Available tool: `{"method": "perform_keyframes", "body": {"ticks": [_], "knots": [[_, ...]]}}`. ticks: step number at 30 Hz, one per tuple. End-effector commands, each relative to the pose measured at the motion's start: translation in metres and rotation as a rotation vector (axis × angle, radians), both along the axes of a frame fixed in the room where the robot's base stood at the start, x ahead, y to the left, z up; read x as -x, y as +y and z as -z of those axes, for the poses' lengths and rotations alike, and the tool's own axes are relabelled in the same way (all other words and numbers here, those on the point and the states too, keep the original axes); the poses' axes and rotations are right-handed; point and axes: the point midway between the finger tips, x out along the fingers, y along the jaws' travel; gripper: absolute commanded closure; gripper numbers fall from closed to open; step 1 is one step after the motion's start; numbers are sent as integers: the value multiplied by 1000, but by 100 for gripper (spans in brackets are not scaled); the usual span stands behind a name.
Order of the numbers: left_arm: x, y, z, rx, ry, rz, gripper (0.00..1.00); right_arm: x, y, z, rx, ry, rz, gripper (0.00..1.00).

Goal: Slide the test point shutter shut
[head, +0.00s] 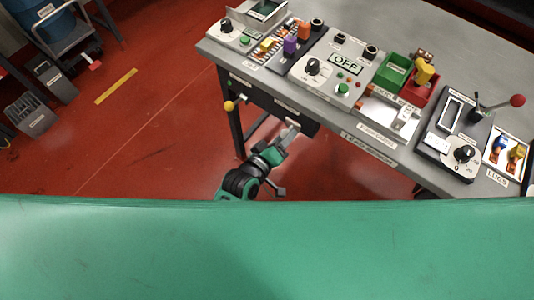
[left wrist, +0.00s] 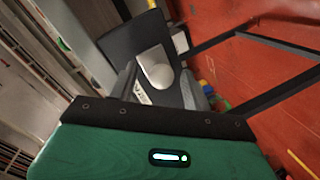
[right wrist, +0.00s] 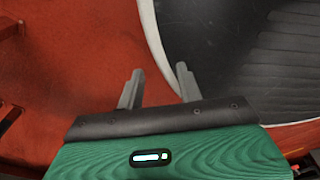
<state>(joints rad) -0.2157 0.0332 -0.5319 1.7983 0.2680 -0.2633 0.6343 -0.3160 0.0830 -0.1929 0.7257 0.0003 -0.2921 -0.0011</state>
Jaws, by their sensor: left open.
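A dark box hangs under the table's front edge (head: 305,125), with a small light label or plate (head: 292,123) on its face. My left gripper (head: 284,138) is below the table front, close to the box. In its wrist view the fingers (left wrist: 158,90) stand apart around the handle; contact is unclear. My right gripper (right wrist: 158,85) is open and empty over the floor.
The grey table (head: 375,150) holds switch panels, a green bin (head: 393,70), a red bin (head: 421,90) and a red-knobbed lever (head: 517,100). A yellow knob (head: 228,106) sticks out left of my left gripper. Red floor (head: 140,130) lies open at left.

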Motion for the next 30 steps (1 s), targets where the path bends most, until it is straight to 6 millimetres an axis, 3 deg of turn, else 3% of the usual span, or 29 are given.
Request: {"method": "perform_keyframes", "body": {"ticks": [9,15,21,30], "knots": [[57,39,-13,-2,2,2,51,-12,3,2,-3,-16,1,64],[82,57,-21,-2,2,2,51,-12,2,3,-1,-9,1,64],[93,64,-25,0,1,2,51,-12,-1,2,2,-11,0,64],[94,65,-26,0,1,2,51,-12,-3,2,4,-10,-1,64]]}}
